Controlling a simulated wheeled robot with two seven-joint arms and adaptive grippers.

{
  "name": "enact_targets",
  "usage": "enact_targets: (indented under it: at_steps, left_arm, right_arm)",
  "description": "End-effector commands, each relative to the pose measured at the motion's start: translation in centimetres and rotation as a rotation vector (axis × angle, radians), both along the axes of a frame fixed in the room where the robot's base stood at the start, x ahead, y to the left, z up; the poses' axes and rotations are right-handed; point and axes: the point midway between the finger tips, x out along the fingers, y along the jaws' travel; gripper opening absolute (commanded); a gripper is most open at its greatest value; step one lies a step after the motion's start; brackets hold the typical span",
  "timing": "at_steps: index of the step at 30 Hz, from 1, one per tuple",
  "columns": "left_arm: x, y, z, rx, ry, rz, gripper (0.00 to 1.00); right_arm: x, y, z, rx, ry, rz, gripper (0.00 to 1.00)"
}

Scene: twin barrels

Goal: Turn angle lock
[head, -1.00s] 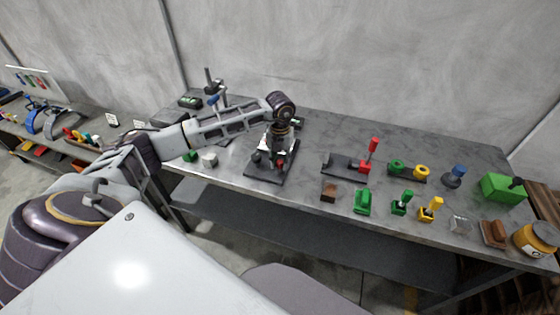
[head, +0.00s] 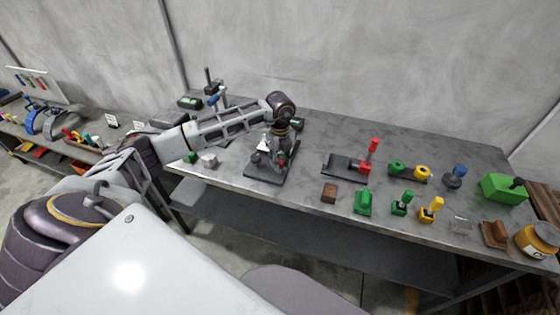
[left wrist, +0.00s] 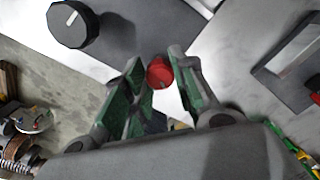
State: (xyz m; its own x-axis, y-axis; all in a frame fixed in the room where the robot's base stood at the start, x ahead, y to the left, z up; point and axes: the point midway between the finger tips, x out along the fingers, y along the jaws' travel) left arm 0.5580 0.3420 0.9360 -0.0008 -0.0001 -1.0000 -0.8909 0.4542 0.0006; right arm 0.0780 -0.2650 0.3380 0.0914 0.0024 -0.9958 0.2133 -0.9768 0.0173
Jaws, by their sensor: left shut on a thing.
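The angle lock device has a dark flat base plate (head: 262,174) on the bench, with a black knob (head: 257,158) at its left. That knob also shows at the upper left in the left wrist view (left wrist: 72,24). A small red knob (left wrist: 159,72) sits between my left fingertips, and only its end shows. My left gripper (head: 279,160) points down over the plate from above and is shut on the red knob. The arm and gripper hide much of the device in the head view. My right gripper is not in view.
Right of the device stand a red-handled clamp (head: 348,165), green and yellow pieces (head: 408,170), a blue knob (head: 455,175), a green box (head: 503,188) and a yellow jar (head: 537,238). A brown block (head: 329,193) lies near the front edge. The grey wall closes the back.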

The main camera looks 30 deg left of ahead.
Motion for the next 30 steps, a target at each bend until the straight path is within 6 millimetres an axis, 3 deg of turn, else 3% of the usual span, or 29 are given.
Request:
enact_targets:
  at_steps: [18, 30]
  left_arm:
    - [0.08, -0.04, 0.07, -0.001, -0.002, 0.452, 0.03]
    - [0.08, -0.03, 0.05, 0.0, -0.002, 0.564, 0.03]
  right_arm:
    - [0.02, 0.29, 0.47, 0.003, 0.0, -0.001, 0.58]
    - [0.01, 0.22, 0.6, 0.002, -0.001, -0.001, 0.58]
